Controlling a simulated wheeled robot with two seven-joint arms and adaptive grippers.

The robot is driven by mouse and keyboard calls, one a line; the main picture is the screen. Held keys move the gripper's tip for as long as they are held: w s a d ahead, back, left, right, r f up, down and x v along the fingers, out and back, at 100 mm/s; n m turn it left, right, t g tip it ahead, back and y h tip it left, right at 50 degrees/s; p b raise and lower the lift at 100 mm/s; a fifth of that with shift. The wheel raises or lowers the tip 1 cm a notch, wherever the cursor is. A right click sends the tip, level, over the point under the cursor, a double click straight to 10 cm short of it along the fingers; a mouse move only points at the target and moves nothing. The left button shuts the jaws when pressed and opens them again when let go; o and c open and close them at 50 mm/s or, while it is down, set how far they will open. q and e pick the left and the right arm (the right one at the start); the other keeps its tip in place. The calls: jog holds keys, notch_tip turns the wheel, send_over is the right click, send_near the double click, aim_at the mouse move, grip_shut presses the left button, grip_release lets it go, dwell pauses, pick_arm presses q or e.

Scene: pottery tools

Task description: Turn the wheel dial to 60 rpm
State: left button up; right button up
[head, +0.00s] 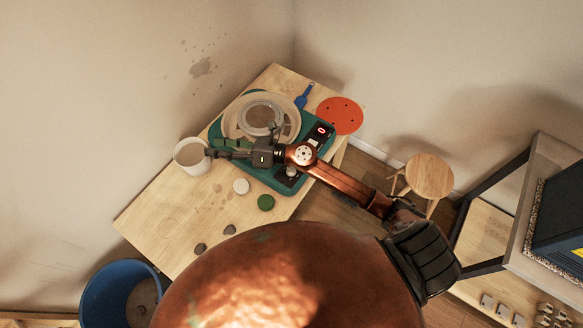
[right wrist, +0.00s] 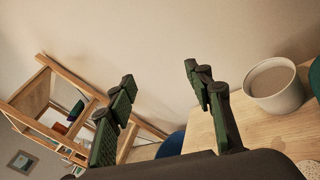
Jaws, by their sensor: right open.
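The pottery wheel has a teal base (head: 282,187) and a pale round pan (head: 236,123) with the wheel head inside. A black panel with a red digit display (head: 321,130) sits at the base's right side; the digit looks like 0. A small dark part (head: 291,172) shows below my arm on the base; I cannot tell whether it is the dial. My right arm crosses over the base and covers part of it. My right gripper (head: 216,149) points left, beside the white bucket. In the right wrist view its fingers (right wrist: 160,76) are apart and empty. My left gripper is out of view.
A blue bin (head: 103,290) and a stool (head: 430,174) flank the table.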

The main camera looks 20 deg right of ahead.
jog(key=s+a+f+n+g+h, duration=0.2)
jog(key=s+f+n+g, duration=0.1)
jog(key=f+n+g, duration=0.4)
jog(key=n+g+h, duration=0.3)
jog(key=n+h, duration=0.5)
jog(key=h, duration=0.5)
send_over(291, 169)
jog(key=f, duration=1.3)
jog(key=shift+a+f, duration=0.25)
jog(key=shift+a, duration=0.05)
jog(key=shift+d+f, duration=0.15)
jog(key=shift+d, duration=0.2)
notch_tip(291, 169, down, 7)
jog(key=shift+f+p, duration=0.2)
jog(key=shift+p, duration=0.45)
jog(key=shift+c, duration=0.4)
jog(key=c, duration=1.1)
